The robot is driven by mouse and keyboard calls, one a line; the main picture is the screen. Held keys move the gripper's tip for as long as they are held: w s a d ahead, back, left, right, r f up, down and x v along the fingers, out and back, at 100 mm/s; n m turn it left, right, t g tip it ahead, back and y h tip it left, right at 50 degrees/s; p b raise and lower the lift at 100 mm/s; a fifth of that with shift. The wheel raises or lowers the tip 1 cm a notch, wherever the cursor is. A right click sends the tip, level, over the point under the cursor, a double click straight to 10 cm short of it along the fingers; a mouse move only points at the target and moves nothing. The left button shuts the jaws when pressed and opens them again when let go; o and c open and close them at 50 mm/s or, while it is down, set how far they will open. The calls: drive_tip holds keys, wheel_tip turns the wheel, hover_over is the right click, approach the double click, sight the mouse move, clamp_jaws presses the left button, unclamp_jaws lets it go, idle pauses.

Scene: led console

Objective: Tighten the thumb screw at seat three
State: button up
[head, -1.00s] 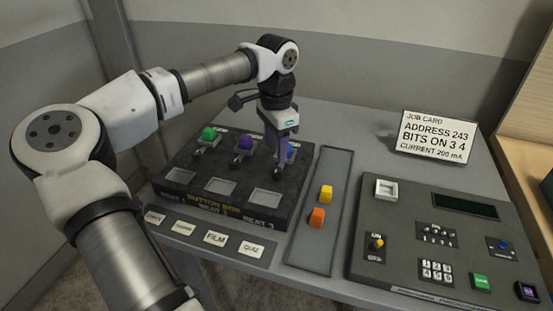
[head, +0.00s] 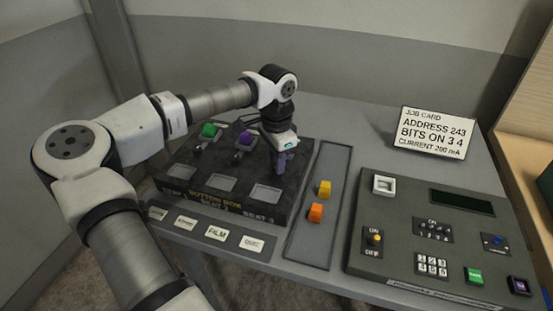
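My gripper (head: 280,168) points down at the third seat, on the right end of the row. It hides that seat's button and thumb screw. I cannot tell whether the fingers touch or hold the screw.
A control console (head: 400,215) and a job card (head: 436,132) stand further right. Several labels (head: 216,233) line the front edge.

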clamp_jaws()
